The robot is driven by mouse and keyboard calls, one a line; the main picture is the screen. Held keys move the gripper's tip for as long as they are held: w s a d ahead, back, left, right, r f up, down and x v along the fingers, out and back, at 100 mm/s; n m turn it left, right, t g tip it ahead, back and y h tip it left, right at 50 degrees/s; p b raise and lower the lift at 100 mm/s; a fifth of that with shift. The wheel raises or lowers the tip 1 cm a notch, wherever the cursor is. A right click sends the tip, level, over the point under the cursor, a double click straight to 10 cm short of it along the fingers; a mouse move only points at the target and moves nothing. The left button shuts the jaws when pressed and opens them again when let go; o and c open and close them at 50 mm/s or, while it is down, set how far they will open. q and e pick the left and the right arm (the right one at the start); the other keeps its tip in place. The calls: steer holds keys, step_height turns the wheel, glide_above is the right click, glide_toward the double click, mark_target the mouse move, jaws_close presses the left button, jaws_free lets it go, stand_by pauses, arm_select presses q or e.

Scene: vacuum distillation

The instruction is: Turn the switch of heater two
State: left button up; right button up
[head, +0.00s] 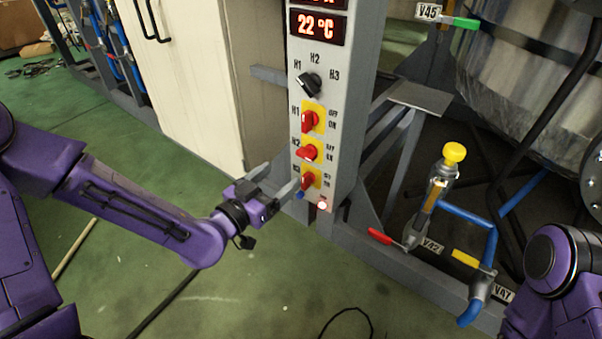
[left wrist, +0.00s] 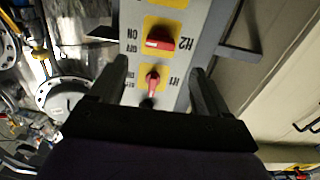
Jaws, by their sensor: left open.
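The heater two switch (head: 308,152) is a red knob on a yellow plate labelled H2, midway down the grey control panel (head: 343,120). Its handle lies roughly crosswise. It also shows upside down near the top of the left wrist view (left wrist: 160,40). My left gripper (head: 275,180) is open and empty, low at the panel's left edge, below the H2 switch in the head view. In the left wrist view its fingers (left wrist: 160,78) spread either side of the H1 switch (left wrist: 152,80), with H2 beyond. I cannot tell contact. My right gripper is out of view.
The H1 switch (head: 309,121) sits above H2, and another red switch (head: 308,180) below. A black selector (head: 309,84) and a red display (head: 317,27) are higher. A pale cabinet (head: 190,80) stands behind left. Valves with a yellow cap (head: 454,152) are right.

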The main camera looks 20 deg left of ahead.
mark_target(303, 157)
arm_select(q)
steer(key=b+x, duration=0.2)
steer(key=x, duration=0.7)
steer(key=shift+w, duration=0.2)
steer(key=shift+d, duration=0.1)
steer(key=c, duration=1.1)
